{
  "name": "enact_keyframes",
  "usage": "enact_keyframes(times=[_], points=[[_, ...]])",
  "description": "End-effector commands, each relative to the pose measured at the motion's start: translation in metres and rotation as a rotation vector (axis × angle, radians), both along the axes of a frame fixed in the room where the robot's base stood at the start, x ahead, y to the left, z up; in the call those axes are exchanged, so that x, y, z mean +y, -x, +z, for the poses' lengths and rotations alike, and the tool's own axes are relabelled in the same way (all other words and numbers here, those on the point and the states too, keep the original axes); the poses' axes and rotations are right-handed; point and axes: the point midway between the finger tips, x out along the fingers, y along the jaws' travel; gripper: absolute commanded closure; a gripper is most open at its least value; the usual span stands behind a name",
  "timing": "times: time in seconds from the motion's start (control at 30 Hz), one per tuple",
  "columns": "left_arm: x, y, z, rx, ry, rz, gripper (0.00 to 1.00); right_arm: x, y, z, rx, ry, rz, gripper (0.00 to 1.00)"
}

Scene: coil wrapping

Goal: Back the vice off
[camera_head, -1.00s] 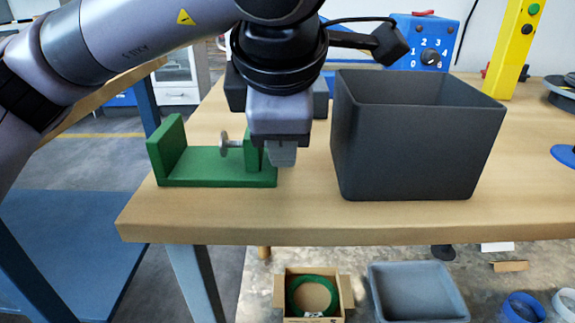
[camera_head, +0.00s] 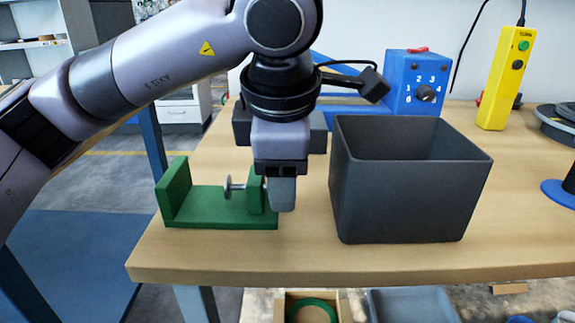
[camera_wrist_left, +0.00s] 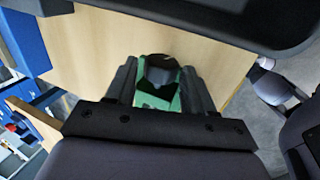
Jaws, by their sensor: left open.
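The green vice (camera_head: 208,205) sits near the front left of the wooden table. It has an upright end plate at the left, a block at the right, and a grey screw with a round disc (camera_head: 228,187) between them. My left gripper (camera_head: 281,205) points straight down at the vice's right end, beside the block. In the left wrist view, its open fingers (camera_wrist_left: 158,75) stand either side of a dark rounded part (camera_wrist_left: 162,68) in front of green vice surface. I cannot tell whether they touch it. The gripper hides the vice's right end in the head view. My right gripper is not seen.
A dark open bin (camera_head: 395,205) stands close to the right of my left gripper. A blue box with a numbered dial (camera_head: 416,85) and a yellow button post (camera_head: 508,70) are behind it. The table's front edge (camera_head: 300,270) is clear.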

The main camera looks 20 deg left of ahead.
Motion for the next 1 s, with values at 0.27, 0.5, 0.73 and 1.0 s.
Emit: enact_keyframes(times=[0.27,0.5,0.73,1.0], points=[[0.000,-0.001,-0.001,0.046,0.014,-0.002,0.47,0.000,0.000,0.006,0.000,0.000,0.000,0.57],[0.001,-0.003,0.005,0.105,0.030,0.002,0.47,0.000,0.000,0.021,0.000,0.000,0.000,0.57],[0.002,-0.008,0.006,0.294,0.085,0.002,0.47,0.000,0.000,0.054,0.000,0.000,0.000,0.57],[0.002,-0.009,0.000,0.355,0.102,-0.002,0.47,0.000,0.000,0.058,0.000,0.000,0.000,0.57]])
